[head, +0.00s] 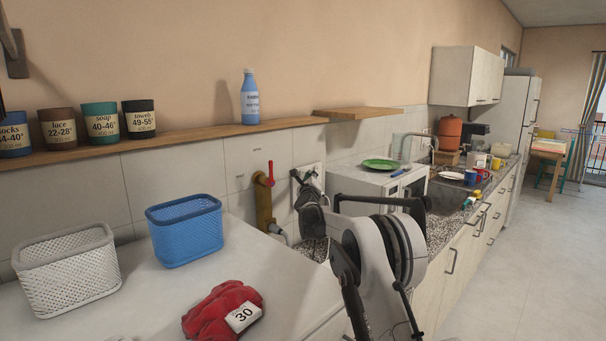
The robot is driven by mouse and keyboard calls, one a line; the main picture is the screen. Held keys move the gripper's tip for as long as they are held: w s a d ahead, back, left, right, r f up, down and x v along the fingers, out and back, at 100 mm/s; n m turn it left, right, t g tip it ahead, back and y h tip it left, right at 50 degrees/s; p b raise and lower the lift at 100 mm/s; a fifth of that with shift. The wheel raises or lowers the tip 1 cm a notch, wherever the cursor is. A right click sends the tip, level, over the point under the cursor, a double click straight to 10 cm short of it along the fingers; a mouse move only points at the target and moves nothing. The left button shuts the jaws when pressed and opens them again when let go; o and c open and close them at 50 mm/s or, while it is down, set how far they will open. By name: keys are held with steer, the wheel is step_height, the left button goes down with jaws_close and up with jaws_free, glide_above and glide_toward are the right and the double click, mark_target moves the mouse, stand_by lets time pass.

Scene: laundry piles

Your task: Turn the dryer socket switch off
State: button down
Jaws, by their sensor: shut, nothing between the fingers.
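The wall socket (317,168) is a white plate on the tiled wall, right of the red-handled tap. My gripper (299,178) is shut and empty, with its dark tips right at the front of the plate. Whether the tips touch it I cannot tell. My gripper and wrist hide much of the plate, so the switch and its position cannot be made out.
A brass pipe with a red tap handle (270,174) stands close left of my gripper. A white microwave (372,190) with a green plate (381,164) is to the right. A blue basket (185,232), a white basket (65,272) and red cloth (213,314) lie on the white top.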

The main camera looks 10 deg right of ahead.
steer(key=shift+w, duration=0.1)
steer(key=shift+w+a, duration=0.25)
stand_by(0.3)
steer(key=shift+w+a, duration=0.2)
steer(key=shift+w, duration=0.05)
stand_by(0.8)
steer(key=shift+d, duration=0.1)
steer(key=shift+s+d+b, duration=0.4)
steer(key=shift+s+b, duration=0.2)
steer(key=s+d, duration=0.1)
steer(key=s+d+b, duration=0.2)
steer(key=s, duration=0.1)
steer(key=shift+f, duration=0.35)
stand_by(0.4)
